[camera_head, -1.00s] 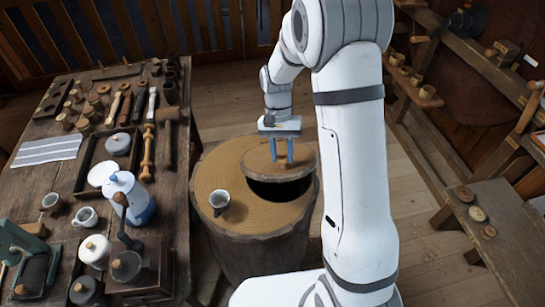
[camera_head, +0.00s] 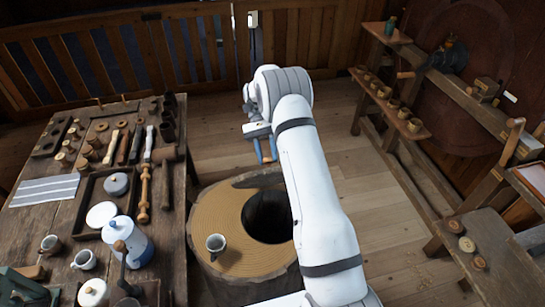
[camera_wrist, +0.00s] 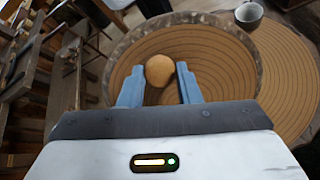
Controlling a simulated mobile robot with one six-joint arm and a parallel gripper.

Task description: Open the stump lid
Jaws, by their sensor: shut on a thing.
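The stump (camera_head: 215,205) stands on the floor with a dark round opening (camera_head: 268,222) uncovered in its top. The stump lid (camera_head: 258,180) is at the far edge of this opening, tilted up, showing a dark side to the head camera. In the wrist view the lid's ringed top (camera_wrist: 215,55) fills the middle, with a round wooden knob (camera_wrist: 159,70) between my fingers. My gripper (camera_head: 266,160) is shut on this knob. My arm hides the right part of the stump.
A small mug (camera_head: 216,243) stands on the stump top, left of the opening. A workbench (camera_head: 60,222) with tools and a blue-white pot (camera_head: 130,240) is close on the left. Benches stand at the right. The floor (camera_head: 340,150) behind the stump is clear.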

